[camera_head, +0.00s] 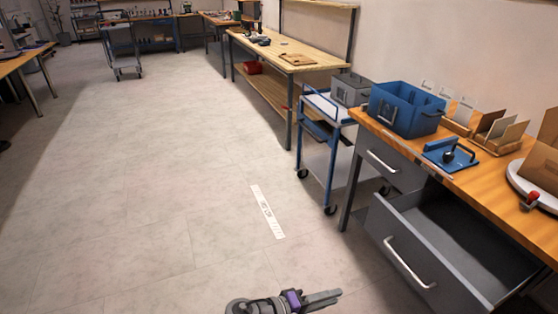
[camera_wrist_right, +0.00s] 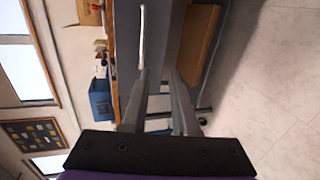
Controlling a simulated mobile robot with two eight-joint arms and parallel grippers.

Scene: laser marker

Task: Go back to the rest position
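My right gripper (camera_head: 324,298) shows at the bottom of the head view, above the floor and left of the open drawer. In the right wrist view its two grey fingers (camera_wrist_right: 160,75) stand apart with nothing between them, so it is open and empty. The picture there is turned sideways. My left gripper is not in view.
A grey drawer (camera_head: 447,240) is pulled out of the wooden workbench (camera_head: 487,178) at right. A blue box (camera_head: 405,109) and a blue fixture (camera_head: 449,155) stand on the bench. A blue cart (camera_head: 327,109) stands behind. The tiled floor (camera_head: 150,180) is clear at left.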

